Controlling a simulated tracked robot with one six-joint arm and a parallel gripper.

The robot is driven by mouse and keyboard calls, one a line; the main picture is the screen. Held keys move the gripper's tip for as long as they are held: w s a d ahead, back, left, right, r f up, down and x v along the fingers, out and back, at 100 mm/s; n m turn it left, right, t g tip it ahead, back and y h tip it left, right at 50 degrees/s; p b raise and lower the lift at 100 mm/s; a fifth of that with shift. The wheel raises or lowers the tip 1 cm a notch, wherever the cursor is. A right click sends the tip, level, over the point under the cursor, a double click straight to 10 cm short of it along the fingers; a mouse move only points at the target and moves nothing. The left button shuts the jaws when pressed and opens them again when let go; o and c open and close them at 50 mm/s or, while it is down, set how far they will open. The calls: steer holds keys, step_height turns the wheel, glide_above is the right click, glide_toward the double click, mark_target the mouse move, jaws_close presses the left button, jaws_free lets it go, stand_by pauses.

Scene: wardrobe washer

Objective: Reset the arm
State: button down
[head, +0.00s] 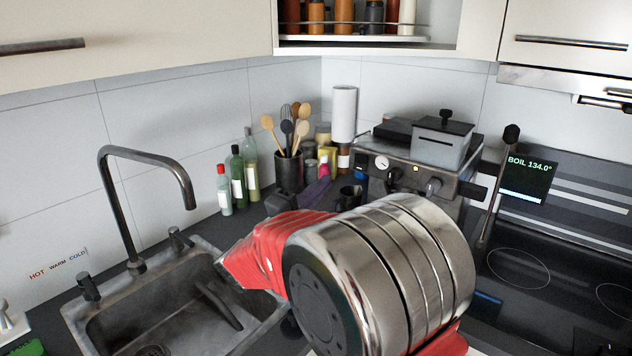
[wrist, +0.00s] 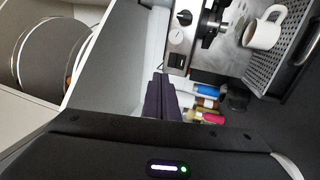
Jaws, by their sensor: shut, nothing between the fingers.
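My gripper (wrist: 163,92) shows in the wrist view as two dark purple fingers side by side, closed together with nothing between them. They point toward the bottles and jars in the counter corner, beside the coffee machine (wrist: 182,35). In the head view my red and silver arm reaches forward across the middle. A narrow purple shape just beyond it looks like my fingers (head: 319,190); the rest of the gripper is mostly hidden behind the arm.
The sink (head: 100,318) and its tall faucet (head: 135,165) stand left of my arm. The utensil holder (head: 289,172) and green bottles (head: 244,168) stand behind it. The coffee machine (head: 405,180) and stove (head: 545,270) are at right. A white mug (wrist: 262,33) sits on the drip tray.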

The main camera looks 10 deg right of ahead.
steer(key=s+d+f+g+y, duration=0.3)
steer(key=s+d+f+g, duration=0.15)
steer(key=s+f, duration=0.35)
steer(key=s+d+f+g+y, duration=0.2)
steer(key=s+d+f+g, duration=0.2)
steer(key=s+f+g, duration=0.35)
steer(key=s+a+f+m+y, duration=0.1)
steer(key=s+a+m+y, duration=0.2)
steer(key=s, duration=0.4)
steer(key=s+f+m+y, duration=0.2)
steer(key=s+y, duration=0.2)
steer(key=s, duration=0.3)
steer(key=s+r+m+t+y, duration=0.2)
steer(key=s+r+m, duration=0.2)
steer(key=s+r, duration=0.2)
steer(key=shift+d+r+t+y, duration=0.25)
steer(key=shift+r+t+y, duration=0.15)
steer(key=shift+r, duration=0.15)
